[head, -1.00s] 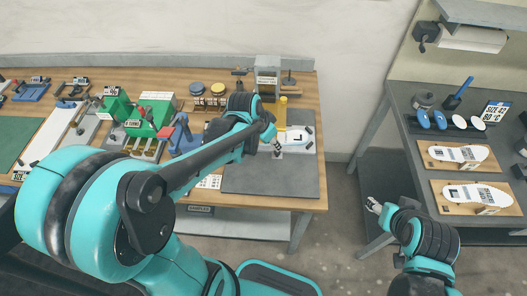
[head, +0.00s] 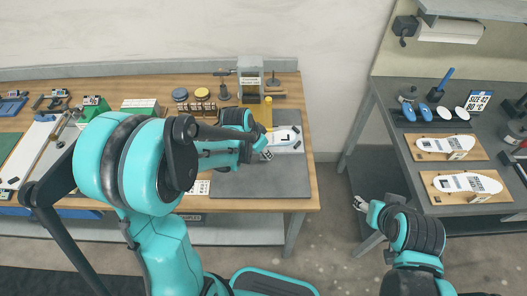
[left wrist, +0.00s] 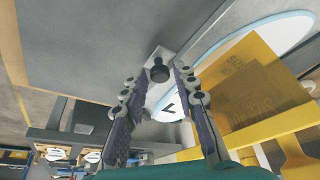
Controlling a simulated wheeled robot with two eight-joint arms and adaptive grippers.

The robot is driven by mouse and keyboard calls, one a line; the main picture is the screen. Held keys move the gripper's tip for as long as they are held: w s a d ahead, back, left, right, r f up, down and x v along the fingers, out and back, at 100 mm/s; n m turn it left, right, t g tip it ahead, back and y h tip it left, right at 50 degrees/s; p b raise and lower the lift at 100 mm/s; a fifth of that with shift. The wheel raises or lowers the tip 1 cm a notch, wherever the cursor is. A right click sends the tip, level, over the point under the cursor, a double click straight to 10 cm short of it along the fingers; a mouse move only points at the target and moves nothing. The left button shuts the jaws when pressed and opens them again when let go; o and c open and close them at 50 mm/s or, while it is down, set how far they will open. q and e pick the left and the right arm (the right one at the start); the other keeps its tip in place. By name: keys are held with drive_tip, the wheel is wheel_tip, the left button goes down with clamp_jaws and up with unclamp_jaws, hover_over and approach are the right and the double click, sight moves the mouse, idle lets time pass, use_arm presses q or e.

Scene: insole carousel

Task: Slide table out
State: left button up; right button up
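The slide table (left wrist: 178,40) shows as a pale metal piece with a black knob (left wrist: 160,73) in the left wrist view. A white insole (left wrist: 240,60) with a black mark lies beside it; it also shows on the workbench in the head view (head: 285,138). My left gripper (left wrist: 159,76) has a finger on each side of the knob, with small gaps visible, so it looks open. In the head view my left gripper (head: 266,155) is at the insole's near left end. My right gripper (head: 361,203) hangs empty between the benches; its finger opening is too small to judge.
A yellow see-through plate (left wrist: 255,85) stands close to the right finger. A grey machine (head: 251,82) and a yellow post (head: 268,112) stand behind. The dark grey mat (head: 285,180) is bare in front. A dark side bench (head: 405,150) holds insoles on wooden boards.

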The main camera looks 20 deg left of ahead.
use_arm(q)
clamp_jaws()
drive_tip(key=shift+s, duration=0.1)
drive_tip(key=s+d, duration=0.1)
drive_tip(key=s, duration=0.4)
drive_tip(key=s+d, duration=0.1)
drive_tip(key=s, duration=0.3)
drive_tip(key=s+d+p, duration=0.1)
drive_tip(key=s+d, duration=0.1)
drive_tip(key=s, duration=0.3)
drive_tip(key=shift+s+d, duration=0.1)
drive_tip(key=shift+s, duration=0.25)
unclamp_jaws()
drive_tip(key=shift+r, duration=0.1)
drive_tip(key=v, duration=1.1)
drive_tip(key=shift+s+r, duration=0.2)
drive_tip(key=shift+r, duration=0.15)
